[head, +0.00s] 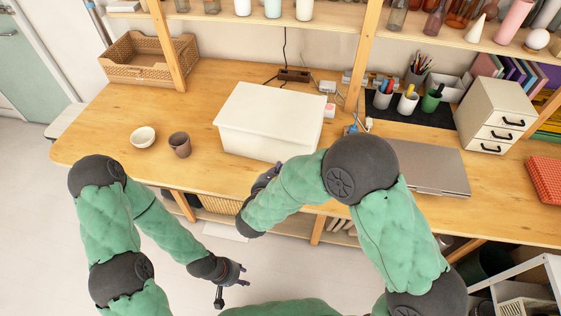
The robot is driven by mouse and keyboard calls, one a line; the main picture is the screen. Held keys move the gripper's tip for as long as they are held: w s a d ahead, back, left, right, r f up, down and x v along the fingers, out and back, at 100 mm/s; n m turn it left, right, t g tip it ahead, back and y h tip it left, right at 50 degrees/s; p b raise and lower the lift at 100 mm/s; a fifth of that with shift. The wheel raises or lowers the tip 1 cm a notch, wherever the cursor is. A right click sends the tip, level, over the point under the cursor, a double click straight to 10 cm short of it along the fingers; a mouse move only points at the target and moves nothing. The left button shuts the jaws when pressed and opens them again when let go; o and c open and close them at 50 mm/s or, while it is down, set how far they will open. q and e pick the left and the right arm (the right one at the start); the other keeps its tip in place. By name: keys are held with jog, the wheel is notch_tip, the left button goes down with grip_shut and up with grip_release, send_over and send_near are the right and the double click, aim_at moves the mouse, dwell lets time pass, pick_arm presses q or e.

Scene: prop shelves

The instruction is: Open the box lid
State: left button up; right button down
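The white box (265,138) stands on the wooden table, and its flat white lid (272,105) lies shut on top. My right gripper (267,178) is just in front of the box's lower front side, at the table's front edge. It is small and partly hidden by my forearm, so I cannot tell whether it is open or touches the box. My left gripper (232,290) hangs over the floor in front of the table, well away from the box. Its dark fingers look spread apart with nothing between them.
A white bowl (143,137) and a brown cup (180,145) stand left of the box. A wicker basket (135,70) is at the back left. A closed laptop (432,168), pen cups and a small drawer unit (495,118) are to the right. A shelf (270,15) runs above the back.

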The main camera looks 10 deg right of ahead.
aim_at(288, 143)
jog(key=b+x, duration=0.2)
jog(key=x, duration=0.6)
jog(key=shift+f, duration=0.2)
pick_arm(q)
jog(key=shift+f, duration=1.35)
pick_arm(e)
jog(key=shift+r, duration=2.1)
pick_arm(q)
jog(key=shift+r, duration=0.1)
